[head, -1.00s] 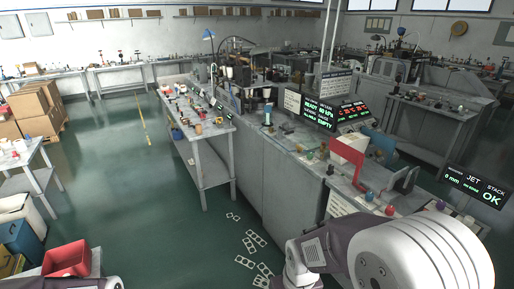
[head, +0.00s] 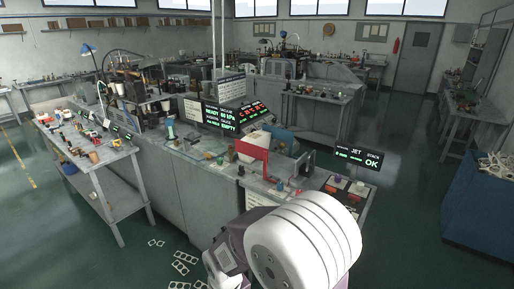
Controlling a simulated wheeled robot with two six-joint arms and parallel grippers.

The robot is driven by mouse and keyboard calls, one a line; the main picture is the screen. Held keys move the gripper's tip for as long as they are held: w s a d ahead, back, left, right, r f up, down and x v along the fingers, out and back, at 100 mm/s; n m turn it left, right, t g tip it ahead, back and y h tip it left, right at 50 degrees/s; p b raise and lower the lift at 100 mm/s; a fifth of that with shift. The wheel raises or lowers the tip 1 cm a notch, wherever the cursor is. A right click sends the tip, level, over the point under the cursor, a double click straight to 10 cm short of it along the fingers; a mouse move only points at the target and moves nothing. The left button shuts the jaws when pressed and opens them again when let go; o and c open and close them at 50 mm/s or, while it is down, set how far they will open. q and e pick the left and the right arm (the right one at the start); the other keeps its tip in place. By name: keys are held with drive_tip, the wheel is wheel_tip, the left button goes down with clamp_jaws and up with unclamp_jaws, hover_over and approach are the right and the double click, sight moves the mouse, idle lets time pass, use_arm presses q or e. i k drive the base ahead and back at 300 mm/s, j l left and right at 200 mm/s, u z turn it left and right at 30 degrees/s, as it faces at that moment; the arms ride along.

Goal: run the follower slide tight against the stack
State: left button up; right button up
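On the near end of the long grey bench stands a red upright plate (head: 254,157) with a white block (head: 246,144) close behind it. A blue part (head: 280,138) stands behind and to the right, and a grey angled part (head: 300,166) stands right of the red plate. At this distance I cannot tell which part is the follower slide, or whether it touches the stack. A small sign (head: 357,158) at the bench end reads JET STACK OK. A large white and dark arm link of mine fills the lower middle. Neither gripper shows.
A display (head: 228,116) on the bench shows READY and EMPTY. Coloured knobs (head: 337,181) sit at the bench's near end. A side table (head: 110,160) stands left, and a blue bin (head: 485,205) stands right. Flat cut-outs (head: 183,262) lie on the floor. Open floor lies right of the bench.

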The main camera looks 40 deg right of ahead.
sight(302, 166)
drive_tip(key=z, duration=0.35)
drive_tip(key=i+j+z, duration=0.95)
drive_tip(key=j+z, duration=0.15)
drive_tip(key=i+j+z, duration=0.25)
drive_tip(key=j, duration=0.15)
drive_tip(key=j+z, duration=0.25)
drive_tip(key=j, duration=0.15)
drive_tip(key=i+j+z, duration=0.1)
drive_tip(key=j+z, duration=0.2)
drive_tip(key=j, duration=0.15)
drive_tip(key=j+z, duration=0.25)
drive_tip(key=j, duration=0.2)
